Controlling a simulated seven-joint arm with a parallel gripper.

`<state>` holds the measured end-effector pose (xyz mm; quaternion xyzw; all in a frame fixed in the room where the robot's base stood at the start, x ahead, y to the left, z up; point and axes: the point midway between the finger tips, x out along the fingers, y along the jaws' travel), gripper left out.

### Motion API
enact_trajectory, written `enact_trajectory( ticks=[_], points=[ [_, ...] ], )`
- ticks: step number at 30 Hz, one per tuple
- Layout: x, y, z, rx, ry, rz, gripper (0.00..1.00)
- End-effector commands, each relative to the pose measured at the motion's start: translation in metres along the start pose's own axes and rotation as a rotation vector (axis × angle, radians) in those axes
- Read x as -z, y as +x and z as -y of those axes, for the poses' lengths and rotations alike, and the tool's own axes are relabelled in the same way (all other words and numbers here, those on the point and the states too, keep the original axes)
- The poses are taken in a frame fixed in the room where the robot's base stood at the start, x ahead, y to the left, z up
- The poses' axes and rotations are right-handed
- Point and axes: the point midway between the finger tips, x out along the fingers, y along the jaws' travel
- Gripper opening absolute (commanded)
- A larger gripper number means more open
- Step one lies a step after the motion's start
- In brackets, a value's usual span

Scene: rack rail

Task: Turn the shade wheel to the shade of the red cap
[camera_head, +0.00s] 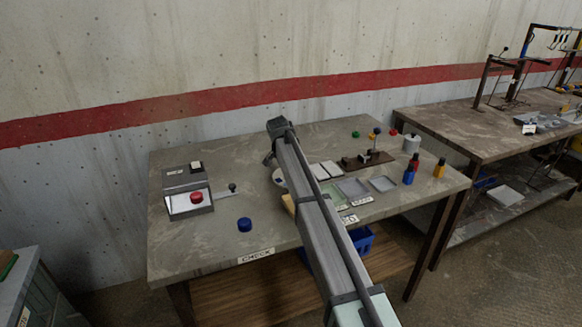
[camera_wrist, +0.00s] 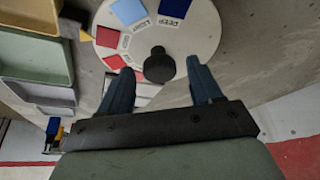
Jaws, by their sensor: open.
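The shade wheel (camera_wrist: 200,32) is a pale round disc with coloured swatches in the wrist view. A light blue swatch (camera_wrist: 128,11), a deep blue one (camera_wrist: 175,7), a red one (camera_wrist: 108,37) and a paler red one (camera_wrist: 115,62) show; the lower part is partly hidden. A dark round knob (camera_wrist: 158,58) stands on it. My gripper (camera_wrist: 159,68) is open, one finger on each side of the knob; contact is unclear. In the head view my arm hides most of the wheel (camera_head: 279,177). The red cap (camera_head: 197,197) sits on a grey box at left.
A blue cap (camera_head: 244,224) lies on the bench near the CHECK label. Shallow trays (camera_head: 383,184), bottles (camera_head: 410,172) and a dark brown rack (camera_head: 367,160) stand at right. Trays (camera_wrist: 35,60) also lie left of the wheel in the wrist view. The bench's back left is clear.

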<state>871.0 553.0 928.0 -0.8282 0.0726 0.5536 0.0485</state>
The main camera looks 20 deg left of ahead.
Motion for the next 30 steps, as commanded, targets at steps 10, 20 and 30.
enact_trajectory(
  ticks=[10,20,30],
  points=[
    [0.0,-0.037,0.0,0.002,0.0,-0.002,0.64],
    [0.0,-0.101,0.0,0.002,0.0,-0.001,0.64],
    [0.0,-0.135,0.0,0.0,0.0,0.0,0.64]
  ],
)
